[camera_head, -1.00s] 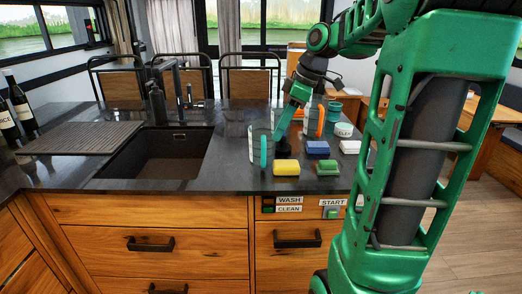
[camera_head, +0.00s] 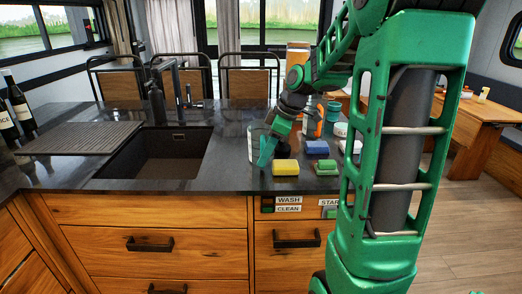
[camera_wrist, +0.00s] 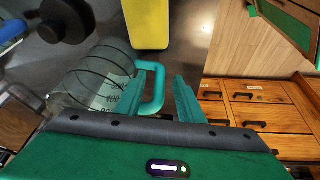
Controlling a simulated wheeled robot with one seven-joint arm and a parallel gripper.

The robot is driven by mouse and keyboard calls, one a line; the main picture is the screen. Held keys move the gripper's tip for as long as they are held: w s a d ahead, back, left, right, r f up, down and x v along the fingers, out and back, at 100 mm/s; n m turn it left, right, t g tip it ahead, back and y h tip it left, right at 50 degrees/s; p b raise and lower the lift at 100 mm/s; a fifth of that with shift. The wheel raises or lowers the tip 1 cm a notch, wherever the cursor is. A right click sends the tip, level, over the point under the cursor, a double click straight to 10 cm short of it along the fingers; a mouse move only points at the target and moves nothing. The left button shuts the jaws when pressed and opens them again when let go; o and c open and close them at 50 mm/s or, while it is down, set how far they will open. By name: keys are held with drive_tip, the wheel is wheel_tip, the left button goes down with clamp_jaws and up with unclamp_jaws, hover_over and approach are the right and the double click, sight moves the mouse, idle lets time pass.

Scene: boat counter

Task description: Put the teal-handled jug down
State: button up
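The teal-handled jug (camera_head: 253,141) is a clear glass with dark measuring marks. It stands on the dark counter (camera_head: 225,178) just right of the sink. In the wrist view the jug (camera_wrist: 88,78) shows its teal loop handle (camera_wrist: 158,88) pointing toward my fingers. My gripper (camera_head: 268,150) is low at the jug's handle side. In the wrist view my gripper (camera_wrist: 152,88) looks open, with the handle between the fingers and a gap to the right finger.
Blue (camera_head: 317,147) and green (camera_head: 326,167) sponges, an orange-handled jug (camera_head: 319,128), a teal cup (camera_head: 333,111) and a white bowl (camera_head: 341,129) crowd the right. The sink (camera_head: 160,153) is left.

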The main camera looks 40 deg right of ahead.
clamp_jaws()
idle(0.3)
